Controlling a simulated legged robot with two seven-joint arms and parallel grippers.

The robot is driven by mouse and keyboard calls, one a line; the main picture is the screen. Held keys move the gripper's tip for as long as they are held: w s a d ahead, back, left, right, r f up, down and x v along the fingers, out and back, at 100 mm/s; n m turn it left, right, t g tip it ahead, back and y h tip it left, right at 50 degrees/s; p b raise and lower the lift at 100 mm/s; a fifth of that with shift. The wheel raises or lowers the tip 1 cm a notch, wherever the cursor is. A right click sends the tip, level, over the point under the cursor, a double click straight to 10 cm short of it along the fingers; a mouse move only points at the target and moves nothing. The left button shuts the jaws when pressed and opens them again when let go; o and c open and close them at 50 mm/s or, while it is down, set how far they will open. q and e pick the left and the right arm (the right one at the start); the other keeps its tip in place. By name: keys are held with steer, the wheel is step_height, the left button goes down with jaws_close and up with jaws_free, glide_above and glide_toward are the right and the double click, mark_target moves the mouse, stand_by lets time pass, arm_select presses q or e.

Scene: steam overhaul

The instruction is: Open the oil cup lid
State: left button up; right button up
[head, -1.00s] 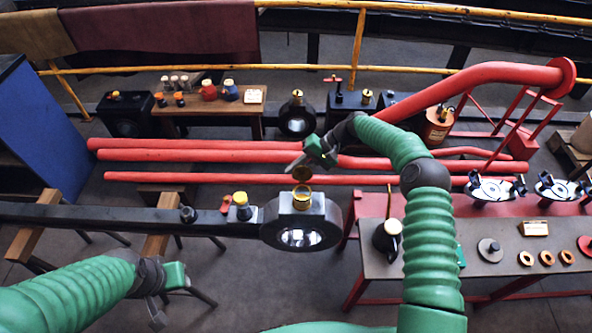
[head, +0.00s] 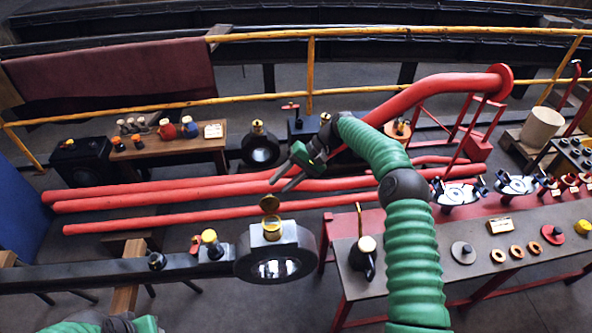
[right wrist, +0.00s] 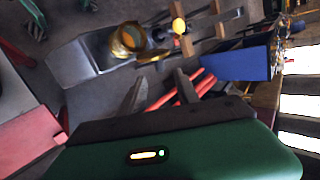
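The brass oil cup (head: 272,227) sits on top of the dark round big-end of the long rod (head: 262,262). Its lid (head: 269,204) stands raised at the far side of the cup, and the cup mouth shows uncovered. In the right wrist view the oil cup (right wrist: 129,40) is open, with the lid (right wrist: 153,57) tipped out beside it. My right gripper (head: 284,179) is open and empty, a little above and beyond the lid, apart from it. Its two fingers are spread in the wrist view (right wrist: 162,90). My left gripper's body (head: 146,325) barely shows at the bottom edge; its fingers are hidden.
A yellow-topped cup (head: 210,240) and a small red part (head: 195,244) stand on the rod left of the oil cup. Red pipes (head: 170,193) run behind. A bench (head: 420,275) with a dark oil can (head: 363,255) and rings stands at right.

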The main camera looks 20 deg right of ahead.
steer(key=v, duration=0.7)
steer(key=shift+d, duration=0.2)
steer(key=shift+r, duration=0.1)
steer(key=n+g+h, duration=0.1)
steer(key=h, duration=0.1)
glide_toward(273, 197)
steer(key=a+f, duration=0.1)
steer(key=a, duration=0.2)
steer(key=s+a+f+n+h, duration=0.1)
steer(key=s+a+f+h, duration=0.1)
steer(key=s+a+h, duration=0.15)
steer(key=s+d+f+n+t+h, duration=0.1)
steer(key=s+f+n+t+h, duration=0.1)
steer(key=s, duration=2.1)
steer(key=shift+d+f+t+h, duration=0.25)
steer(key=shift+d+t+h, duration=0.1)
steer(key=shift+h, duration=0.5)
